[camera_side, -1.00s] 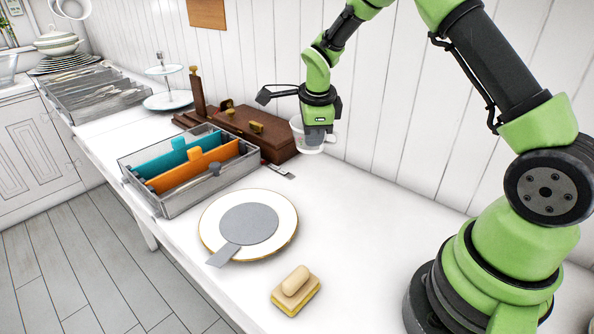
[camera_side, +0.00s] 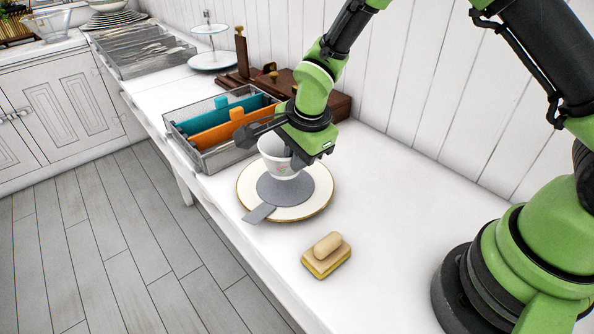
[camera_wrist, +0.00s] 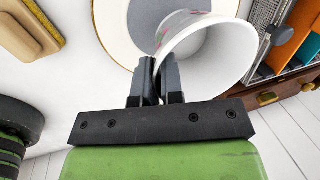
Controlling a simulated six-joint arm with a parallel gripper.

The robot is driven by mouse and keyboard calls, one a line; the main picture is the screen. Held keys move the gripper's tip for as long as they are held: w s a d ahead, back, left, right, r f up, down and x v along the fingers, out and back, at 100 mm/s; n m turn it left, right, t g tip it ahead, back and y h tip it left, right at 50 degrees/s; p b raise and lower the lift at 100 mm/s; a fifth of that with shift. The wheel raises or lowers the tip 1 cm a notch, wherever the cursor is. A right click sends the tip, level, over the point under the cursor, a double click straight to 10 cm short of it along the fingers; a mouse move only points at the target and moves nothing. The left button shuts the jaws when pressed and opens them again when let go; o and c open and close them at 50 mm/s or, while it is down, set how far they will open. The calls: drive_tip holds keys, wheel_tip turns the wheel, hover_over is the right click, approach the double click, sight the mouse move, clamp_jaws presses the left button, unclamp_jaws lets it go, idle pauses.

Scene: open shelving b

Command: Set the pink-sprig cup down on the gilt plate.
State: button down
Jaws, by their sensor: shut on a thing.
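The pink-sprig cup (camera_side: 279,168), white with a small pink floral mark, hangs mouth-up in my gripper (camera_side: 290,152) over the rear part of the gilt plate (camera_side: 322,203). My gripper is shut on the cup's wall; it also shows in the wrist view (camera_wrist: 161,78), with the cup (camera_wrist: 225,52) beside the fingers. The plate is white with a gold rim, and it also shows in the wrist view (camera_wrist: 106,30). A grey disc with a tab (camera_side: 262,212) lies on the plate, under the cup. I cannot tell whether the cup's base touches the disc.
A grey tray (camera_side: 213,160) with teal and orange dividers stands just behind-left of the plate. A brown wooden box (camera_side: 338,105) is by the wall. A yellow sponge with a wooden-looking top (camera_side: 327,257) lies in front. The counter right of the plate is clear.

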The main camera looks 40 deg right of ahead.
drive_tip(key=shift+s+x, duration=0.2)
drive_tip(key=shift+x, duration=0.65)
drive_tip(key=shift+s+x, duration=0.2)
drive_tip(key=shift+x, duration=0.65)
drive_tip(key=shift+f, duration=0.2)
drive_tip(key=shift+f, duration=0.1)
drive_tip(key=c, duration=1.2)
unclamp_jaws()
drive_tip(key=shift+f, duration=0.1)
drive_tip(key=shift+c, duration=0.2)
drive_tip(key=shift+r, duration=0.4)
drive_tip(key=v, duration=1.2)
